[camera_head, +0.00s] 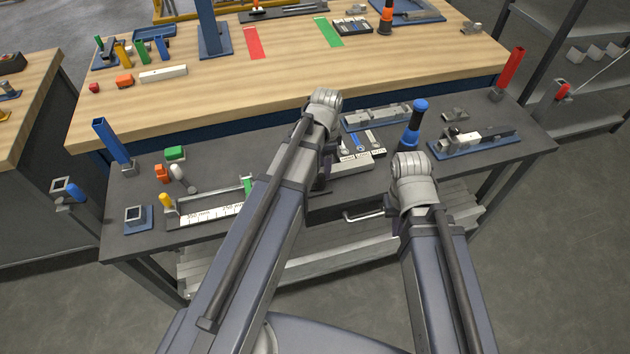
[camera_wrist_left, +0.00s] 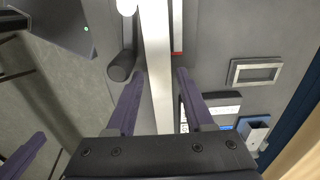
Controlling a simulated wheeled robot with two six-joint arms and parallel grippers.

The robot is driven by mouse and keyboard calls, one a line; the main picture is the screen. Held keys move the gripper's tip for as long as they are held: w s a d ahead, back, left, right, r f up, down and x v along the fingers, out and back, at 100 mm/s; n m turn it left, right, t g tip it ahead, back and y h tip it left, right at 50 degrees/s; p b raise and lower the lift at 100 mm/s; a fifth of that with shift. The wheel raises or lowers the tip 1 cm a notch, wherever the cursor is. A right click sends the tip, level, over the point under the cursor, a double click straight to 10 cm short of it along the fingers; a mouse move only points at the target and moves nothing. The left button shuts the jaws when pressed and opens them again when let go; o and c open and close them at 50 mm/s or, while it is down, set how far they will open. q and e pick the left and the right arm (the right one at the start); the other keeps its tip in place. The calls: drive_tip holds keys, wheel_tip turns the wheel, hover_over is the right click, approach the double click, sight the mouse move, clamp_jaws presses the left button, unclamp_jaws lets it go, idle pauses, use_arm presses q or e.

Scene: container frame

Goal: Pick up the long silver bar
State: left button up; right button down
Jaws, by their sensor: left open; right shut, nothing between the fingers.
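The long silver bar (camera_wrist_left: 156,60) runs lengthwise through the left wrist view, between the two purple fingers of my left gripper (camera_wrist_left: 160,74). The fingers are open, one on each side of the bar, with narrow gaps. I cannot tell how deep the fingertips reach. In the head view my left arm hides this gripper and I cannot make out the bar clearly. My right gripper shows as a purple part (camera_wrist_left: 22,156) at the lower left of the left wrist view. In the head view it is mostly hidden behind its wrist, in front of the grey table's edge.
The grey table (camera_head: 470,185) holds a ruler strip (camera_head: 208,214), a wrench holder (camera_head: 355,162), a blue-and-black bottle-like tool (camera_head: 413,125) and a blue vise base (camera_head: 475,143). A drawer handle (camera_head: 362,214) sticks out at the front. A wooden bench (camera_head: 210,100) stands behind.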

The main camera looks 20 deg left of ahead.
use_arm(q)
drive_tip(key=shift+f+b, duration=0.4)
drive_tip(key=shift+f, duration=0.5)
drive_tip(key=shift+r, duration=0.1)
drive_tip(key=shift+c, duration=0.3)
clamp_jaws()
